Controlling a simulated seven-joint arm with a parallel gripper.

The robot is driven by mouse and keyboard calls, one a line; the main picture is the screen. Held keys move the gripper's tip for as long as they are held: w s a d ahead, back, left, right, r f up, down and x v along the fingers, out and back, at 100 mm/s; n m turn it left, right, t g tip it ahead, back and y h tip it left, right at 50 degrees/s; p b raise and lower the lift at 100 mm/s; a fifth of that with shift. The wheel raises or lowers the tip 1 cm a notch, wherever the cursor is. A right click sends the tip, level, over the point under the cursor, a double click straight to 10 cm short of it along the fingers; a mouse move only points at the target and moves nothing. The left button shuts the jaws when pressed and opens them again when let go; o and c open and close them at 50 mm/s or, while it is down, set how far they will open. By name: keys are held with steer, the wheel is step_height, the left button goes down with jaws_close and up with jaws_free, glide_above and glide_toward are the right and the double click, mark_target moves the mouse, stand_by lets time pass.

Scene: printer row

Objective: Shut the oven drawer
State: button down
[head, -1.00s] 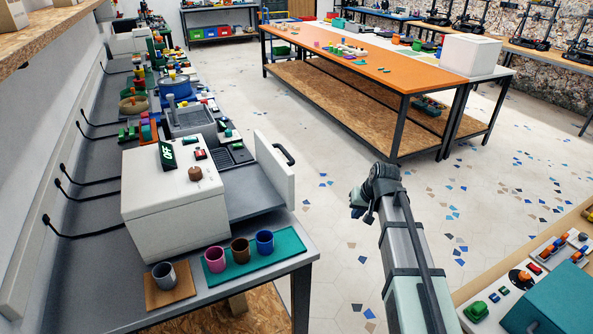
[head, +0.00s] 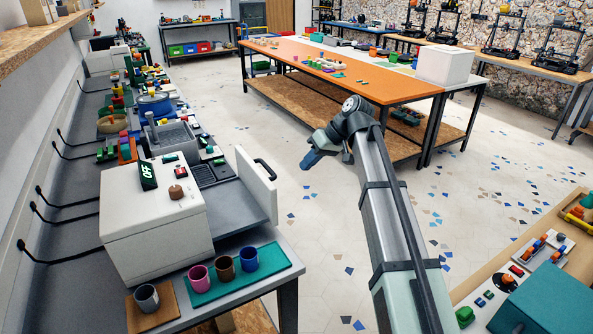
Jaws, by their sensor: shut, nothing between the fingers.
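The oven is a white box (head: 150,230) on the grey bench at the left, with an "OFF" display and a brown knob on top. Its drawer (head: 237,207) is pulled out to the right, showing a grey tray. The drawer's white front panel (head: 256,184) stands upright with a dark handle (head: 265,169) on its outer face. My gripper (head: 308,163) is in the air over the floor, to the right of the handle and apart from it. It is shut and empty, and its fingers point left and down.
Pink, brown and blue cups stand on a teal mat (head: 203,283) in front of the drawer. A grey cup (head: 146,298) stands on a brown board. A sink (head: 172,137) lies behind the oven. An orange table (head: 345,78) stands at the back; floor between is clear.

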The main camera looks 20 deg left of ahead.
steer(key=s+a+f, duration=0.3)
steer(key=a+f, duration=0.4)
steer(key=a, duration=0.1)
steer(key=shift+s, duration=0.2)
steer(key=shift+a, duration=0.1)
steer(key=s+a, duration=1.3)
steer(key=shift+s, duration=0.1)
steer(key=shift+a, duration=0.1)
stand_by(0.3)
